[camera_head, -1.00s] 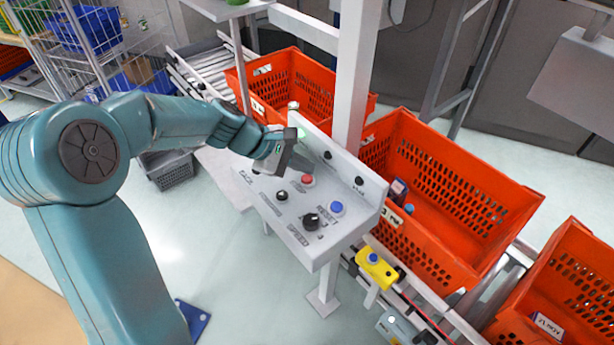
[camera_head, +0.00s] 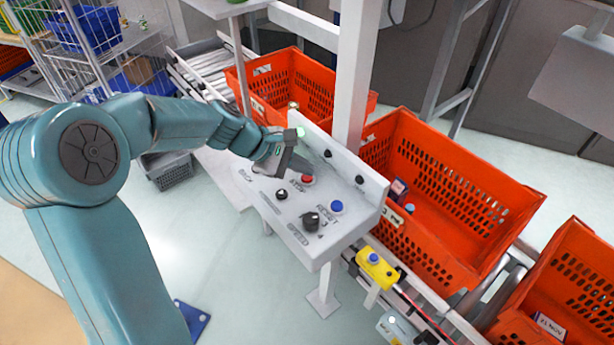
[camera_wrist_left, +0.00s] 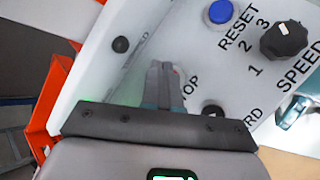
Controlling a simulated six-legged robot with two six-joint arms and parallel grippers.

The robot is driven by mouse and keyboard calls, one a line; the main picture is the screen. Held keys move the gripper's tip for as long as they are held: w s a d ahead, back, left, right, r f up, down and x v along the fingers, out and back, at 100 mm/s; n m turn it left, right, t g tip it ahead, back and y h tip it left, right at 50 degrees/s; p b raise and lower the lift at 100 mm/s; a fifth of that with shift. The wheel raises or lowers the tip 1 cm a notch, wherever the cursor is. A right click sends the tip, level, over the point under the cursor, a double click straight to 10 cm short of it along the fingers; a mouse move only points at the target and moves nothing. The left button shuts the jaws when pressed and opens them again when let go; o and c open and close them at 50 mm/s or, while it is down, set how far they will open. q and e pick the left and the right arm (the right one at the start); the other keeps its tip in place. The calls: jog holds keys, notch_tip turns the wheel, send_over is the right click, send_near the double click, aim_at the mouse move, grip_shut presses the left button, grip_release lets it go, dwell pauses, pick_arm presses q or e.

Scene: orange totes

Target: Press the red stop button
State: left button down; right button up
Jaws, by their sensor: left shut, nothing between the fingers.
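The red stop button (camera_head: 307,180) sits on the sloping top of the white control console (camera_head: 345,242), near its back wall. My left gripper (camera_head: 306,169) is shut and empty, with its fingertips right by the button. I cannot tell whether they touch it. In the left wrist view the shut fingers (camera_wrist_left: 165,70) cover the button and part of the STOP label, leaving "OP" showing. My right gripper is not in view.
A blue reset button (camera_head: 337,207), a black speed knob (camera_head: 311,221) and a smaller black knob (camera_head: 281,194) share the console. A white post (camera_head: 355,80) rises behind it. Orange totes (camera_head: 440,185) stand behind and to the right. A yellow box (camera_head: 376,268) with a blue button is below.

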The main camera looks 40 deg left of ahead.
aim_at(302, 179)
pick_arm(q)
jog(key=shift+f+b, duration=0.45)
jog(key=shift+f, duration=0.05)
dwell(0.5)
jog(key=shift+r, duration=0.1)
jog(key=shift+r+p, duration=0.8)
jog(key=shift+r, duration=0.05)
notch_tip(302, 179, up, 5)
jog(key=p, duration=0.4)
dwell(0.4)
jog(key=shift+s+a, duration=0.1)
dwell(0.5)
